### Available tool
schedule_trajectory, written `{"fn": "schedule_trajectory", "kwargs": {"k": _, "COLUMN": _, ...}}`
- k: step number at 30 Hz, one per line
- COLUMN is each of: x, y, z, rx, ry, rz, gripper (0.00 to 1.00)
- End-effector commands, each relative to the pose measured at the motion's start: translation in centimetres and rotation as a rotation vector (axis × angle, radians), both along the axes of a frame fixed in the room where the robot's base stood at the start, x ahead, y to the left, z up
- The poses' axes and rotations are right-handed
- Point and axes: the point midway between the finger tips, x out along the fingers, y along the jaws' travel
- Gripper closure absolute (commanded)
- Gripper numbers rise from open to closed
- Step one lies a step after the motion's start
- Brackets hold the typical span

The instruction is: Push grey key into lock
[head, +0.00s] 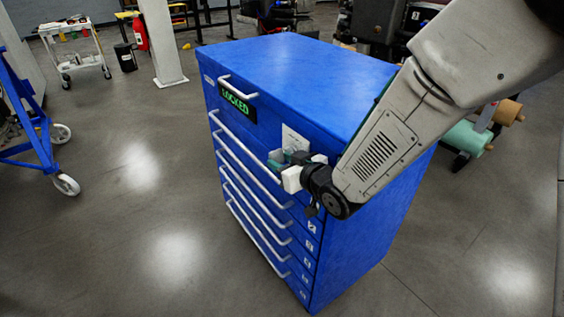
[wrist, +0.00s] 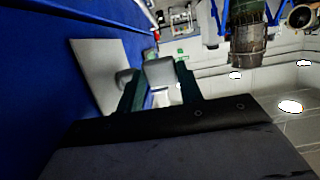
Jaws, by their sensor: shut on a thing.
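The blue cabinet (head: 290,75) bears a display (head: 238,102) reading "LOCKED" in green. A pale plate (head: 295,138) is on its front near the top right; it also shows in the wrist view (wrist: 95,65). A grey round part, seemingly the lock (wrist: 125,77), stands out from that plate. My gripper (head: 287,158) is at the cabinet front, just below the plate. In the wrist view its dark green fingers (wrist: 158,82) are shut on the grey key (wrist: 159,72). The key's head is beside the lock in view; its tip is hidden, so I cannot tell whether it is in the lock.
Several drawers with long white handles (head: 250,180) run down the cabinet front close to my gripper. A blue wheeled frame (head: 25,125) stands at the left and a white cart (head: 75,45) behind it. The floor (head: 140,220) before the cabinet is clear.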

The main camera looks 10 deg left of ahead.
Motion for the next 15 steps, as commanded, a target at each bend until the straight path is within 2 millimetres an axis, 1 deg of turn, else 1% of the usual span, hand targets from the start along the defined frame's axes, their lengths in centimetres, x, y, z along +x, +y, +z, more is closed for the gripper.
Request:
{"fn": "schedule_trajectory", "kwargs": {"k": 1, "x": 0.58, "y": -0.49, "z": 0.06, "rx": 0.002, "ry": 0.000, "rz": -0.014, "gripper": 1.00}}
{"fn": "schedule_trajectory", "kwargs": {"k": 2, "x": 0.67, "y": -0.58, "z": 0.07, "rx": 0.002, "ry": -0.001, "rz": -0.015, "gripper": 1.00}}
{"fn": "schedule_trajectory", "kwargs": {"k": 11, "x": 0.91, "y": -0.85, "z": 0.10, "rx": 0.003, "ry": 0.000, "rz": -0.021, "gripper": 1.00}}
{"fn": "schedule_trajectory", "kwargs": {"k": 12, "x": 0.91, "y": -0.85, "z": 0.11, "rx": 0.003, "ry": 0.000, "rz": -0.021, "gripper": 0.56}}
{"fn": "schedule_trajectory", "kwargs": {"k": 14, "x": 0.89, "y": -0.82, "z": 0.11, "rx": 0.003, "ry": 0.000, "rz": -0.021, "gripper": 0.39}}
{"fn": "schedule_trajectory", "kwargs": {"k": 15, "x": 0.88, "y": -0.79, "z": 0.12, "rx": 0.003, "ry": 0.000, "rz": -0.020, "gripper": 0.38}}
